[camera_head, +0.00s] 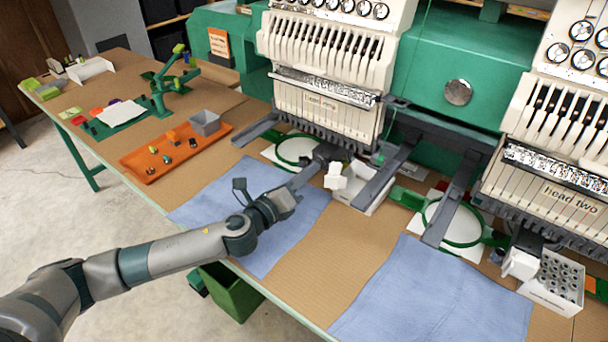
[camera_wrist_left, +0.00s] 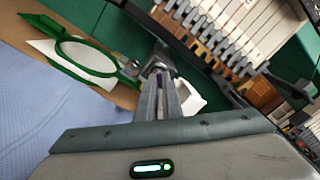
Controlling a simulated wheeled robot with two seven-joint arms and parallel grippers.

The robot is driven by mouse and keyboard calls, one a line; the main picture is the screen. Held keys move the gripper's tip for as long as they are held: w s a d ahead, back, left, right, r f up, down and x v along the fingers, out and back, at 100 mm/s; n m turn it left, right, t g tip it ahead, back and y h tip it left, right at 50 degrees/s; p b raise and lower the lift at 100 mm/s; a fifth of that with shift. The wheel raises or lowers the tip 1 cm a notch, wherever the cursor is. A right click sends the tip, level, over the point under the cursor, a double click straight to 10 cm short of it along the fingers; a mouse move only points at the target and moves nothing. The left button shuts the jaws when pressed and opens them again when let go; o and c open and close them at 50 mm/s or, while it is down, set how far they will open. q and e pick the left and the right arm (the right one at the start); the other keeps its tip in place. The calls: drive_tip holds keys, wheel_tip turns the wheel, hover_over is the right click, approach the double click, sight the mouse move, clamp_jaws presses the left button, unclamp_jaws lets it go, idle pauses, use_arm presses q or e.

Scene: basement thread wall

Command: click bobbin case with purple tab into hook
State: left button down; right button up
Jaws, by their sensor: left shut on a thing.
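My left gripper (camera_head: 312,168) reaches in under the first machine head, labelled head one (camera_head: 322,105). In the left wrist view its fingers (camera_wrist_left: 158,90) are shut, with a small purple sliver between them, which fits the bobbin case's purple tab (camera_wrist_left: 158,80). The body of the bobbin case is mostly hidden by the fingers. A dark arm with the hook area (camera_head: 328,153) lies right at the fingertips; it also shows in the left wrist view (camera_wrist_left: 158,62). I cannot tell whether the case touches or sits in the hook. My right gripper is not in view.
A white block (camera_head: 335,178) stands just right of the fingertips. A green hoop (camera_head: 297,150) lies left of them. Blue cloths (camera_head: 425,290) cover parts of the table. An orange tray (camera_head: 150,165) with small parts lies left. A white bobbin box (camera_head: 553,285) stands at right.

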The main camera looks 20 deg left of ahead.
use_arm(q)
drive_tip(key=shift+w, duration=0.1)
idle(0.7)
drive_tip(key=shift+w+d+p, duration=0.2)
drive_tip(key=shift+w+p, duration=0.1)
drive_tip(key=shift+w, duration=0.2)
idle(0.4)
drive_tip(key=c, duration=1.8)
unclamp_jaws()
drive_tip(key=shift+c, duration=0.2)
